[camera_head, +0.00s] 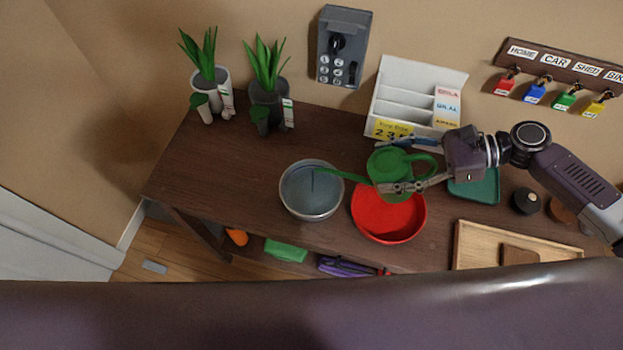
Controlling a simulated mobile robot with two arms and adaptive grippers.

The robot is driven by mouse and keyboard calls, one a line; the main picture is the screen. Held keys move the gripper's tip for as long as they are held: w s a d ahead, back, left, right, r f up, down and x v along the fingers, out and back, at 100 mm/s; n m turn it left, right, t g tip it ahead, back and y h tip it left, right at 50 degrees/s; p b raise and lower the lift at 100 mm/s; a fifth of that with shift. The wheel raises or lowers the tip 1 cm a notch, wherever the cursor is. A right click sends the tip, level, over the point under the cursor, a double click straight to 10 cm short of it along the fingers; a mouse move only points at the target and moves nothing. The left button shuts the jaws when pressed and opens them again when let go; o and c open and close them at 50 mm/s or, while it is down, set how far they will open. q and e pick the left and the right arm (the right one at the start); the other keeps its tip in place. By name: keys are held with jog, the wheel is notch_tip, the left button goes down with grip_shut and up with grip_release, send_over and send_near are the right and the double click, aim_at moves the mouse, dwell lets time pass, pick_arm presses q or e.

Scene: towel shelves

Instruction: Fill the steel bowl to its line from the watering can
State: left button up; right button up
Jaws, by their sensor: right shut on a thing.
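The steel bowl (296,208) stands on the dark wooden table, left of a red dish. Bluish water (308,190) shows inside it; I cannot make out the line. The green watering can (389,163) is held above the red dish, its long thin spout reaching left over the bowl. A thin dark streak below the spout tip looks like water falling into the bowl. My right gripper (390,188) comes in from the right and is shut on the watering can. My left gripper is not in view.
The red dish (388,232) stands close right of the bowl. A wooden tray (465,254), a teal tray (482,188) and a white rack (391,84) are right and behind. Two potted plants (209,82) (270,95) stand back left. The table (226,175) is clear left of the bowl.

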jog(key=shift+r, duration=0.1)
jog(key=b, duration=0.1)
jog(key=f+y+b, duration=0.1)
jog(key=b, duration=0.1)
jog(key=shift+d+f+y, duration=0.25)
jog(key=shift+d+y, duration=0.05)
jog(key=shift+d, duration=0.1)
jog(key=y+b, duration=0.1)
jog(key=r+y+b, duration=0.1)
jog(key=b, duration=0.1)
jog(key=shift+d+t+y, duration=0.2)
jog(key=shift+t+y, duration=0.1)
jog(key=shift+y, duration=0.1)
jog(key=shift+r, duration=0.45)
jog(key=shift+w+a+p, duration=0.1)
jog(key=shift+w+p, duration=0.05)
jog(key=shift+p, duration=0.15)
